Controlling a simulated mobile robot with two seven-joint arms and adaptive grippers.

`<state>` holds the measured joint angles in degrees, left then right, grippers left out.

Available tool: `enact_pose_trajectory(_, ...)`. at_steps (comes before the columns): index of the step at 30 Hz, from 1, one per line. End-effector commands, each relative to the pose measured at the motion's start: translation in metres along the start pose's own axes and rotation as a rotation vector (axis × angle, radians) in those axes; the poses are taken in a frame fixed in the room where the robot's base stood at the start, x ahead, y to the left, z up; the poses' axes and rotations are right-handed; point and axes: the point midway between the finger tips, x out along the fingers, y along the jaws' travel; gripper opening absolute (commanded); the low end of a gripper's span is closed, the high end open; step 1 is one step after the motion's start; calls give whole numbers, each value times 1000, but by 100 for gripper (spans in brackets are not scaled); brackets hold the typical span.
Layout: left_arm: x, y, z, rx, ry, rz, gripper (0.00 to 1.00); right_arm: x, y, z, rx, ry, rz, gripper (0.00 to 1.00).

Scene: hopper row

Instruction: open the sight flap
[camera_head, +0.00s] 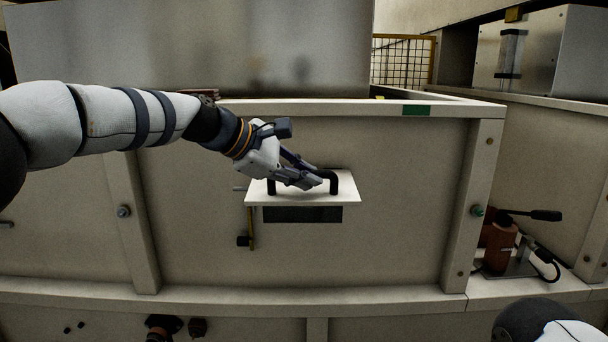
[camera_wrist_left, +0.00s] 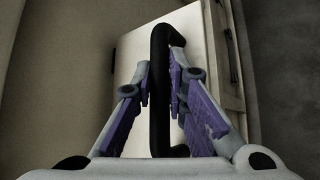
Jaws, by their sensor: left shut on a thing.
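The sight flap (camera_head: 347,190) is a pale plate on the front of the beige hopper wall. It stands out from the wall, and a dark opening (camera_head: 302,214) shows below it. A black bar handle (camera_head: 334,184) is fixed to the flap. My left gripper (camera_head: 312,181) is shut on this handle. In the left wrist view the handle (camera_wrist_left: 160,100) runs between the two purple-padded fingers (camera_wrist_left: 162,88), with the flap (camera_wrist_left: 128,72) behind it. The fingers hide part of the handle in the head view. My right gripper is not in view.
A thin brass-coloured strip (camera_head: 251,230) with a dark knob (camera_head: 242,241) hangs left of the opening. Wall posts (camera_head: 473,205) stand on both sides of the panel. A red-brown device with a black lever (camera_head: 500,247) stands at the right. The wall around the flap is mostly bare.

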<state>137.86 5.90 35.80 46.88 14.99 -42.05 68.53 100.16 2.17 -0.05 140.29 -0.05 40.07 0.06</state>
Motion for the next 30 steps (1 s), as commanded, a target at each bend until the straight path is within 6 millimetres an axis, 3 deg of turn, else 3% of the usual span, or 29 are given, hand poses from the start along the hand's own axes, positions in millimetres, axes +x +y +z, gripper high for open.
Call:
enact_pose_trajectory(2, -1, 4, -2, -2, 5, 13, 0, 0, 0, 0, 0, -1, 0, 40)
enact_pose_trajectory(3, -1, 4, -2, -2, 6, 13, 18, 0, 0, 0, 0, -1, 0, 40)
enact_pose_trajectory(4, -1, 3, -2, -2, 5, 12, 24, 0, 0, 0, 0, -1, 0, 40)
enact_pose_trajectory(14, -5, 2, -2, 0, 4, 6, 24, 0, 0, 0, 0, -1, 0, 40)
enact_pose_trajectory(24, -88, 3, -2, -1, 4, 10, 24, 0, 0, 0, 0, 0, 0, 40)
enact_pose_trajectory(30, -116, 2, -2, -1, 4, 8, 24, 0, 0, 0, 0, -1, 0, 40)
